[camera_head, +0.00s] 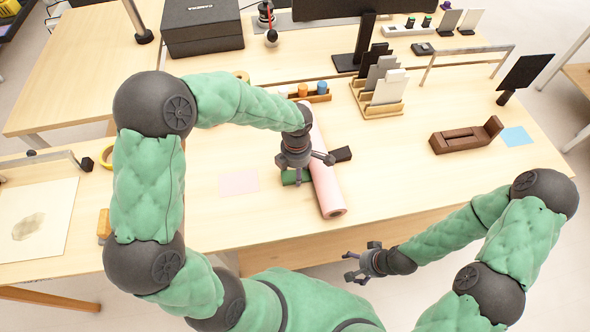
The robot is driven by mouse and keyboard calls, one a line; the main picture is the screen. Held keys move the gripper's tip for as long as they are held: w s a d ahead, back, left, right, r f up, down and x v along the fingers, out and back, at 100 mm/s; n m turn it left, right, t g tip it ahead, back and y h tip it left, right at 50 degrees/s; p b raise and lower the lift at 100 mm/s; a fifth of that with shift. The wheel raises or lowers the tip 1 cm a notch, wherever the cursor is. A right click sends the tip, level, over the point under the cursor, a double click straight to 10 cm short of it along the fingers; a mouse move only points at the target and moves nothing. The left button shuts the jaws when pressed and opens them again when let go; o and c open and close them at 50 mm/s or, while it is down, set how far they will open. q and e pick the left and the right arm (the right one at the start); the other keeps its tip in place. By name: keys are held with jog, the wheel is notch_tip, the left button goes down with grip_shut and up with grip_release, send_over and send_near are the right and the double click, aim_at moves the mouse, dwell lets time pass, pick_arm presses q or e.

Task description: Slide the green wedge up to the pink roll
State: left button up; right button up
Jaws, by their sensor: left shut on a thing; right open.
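The pink roll (330,192) lies lengthwise on the table, running from behind my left gripper toward the table's front edge. The green wedge (289,179) is low on the table under my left gripper, just left of the roll. It is mostly hidden by the gripper, so I cannot tell whether it touches the roll. My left gripper (300,171) points down and is shut on the green wedge. My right gripper (356,269) is open and empty, in front of the table's front edge.
A black block (342,154) lies right of the roll. A pink sheet (239,182) lies to the left. Behind are a small wooden rack with bottles (318,94) and a card holder (380,106). A dark wooden holder (465,137) stands right. The table's middle right is clear.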

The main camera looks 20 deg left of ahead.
pick_arm(q)
jog(key=shift+w+d, duration=0.15)
jog(key=shift+d, duration=0.05)
dwell(0.5)
jog(key=o, duration=1.1)
jog(key=shift+r, duration=0.15)
notch_tip(320, 180, up, 12)
jog(key=shift+f, duration=0.2)
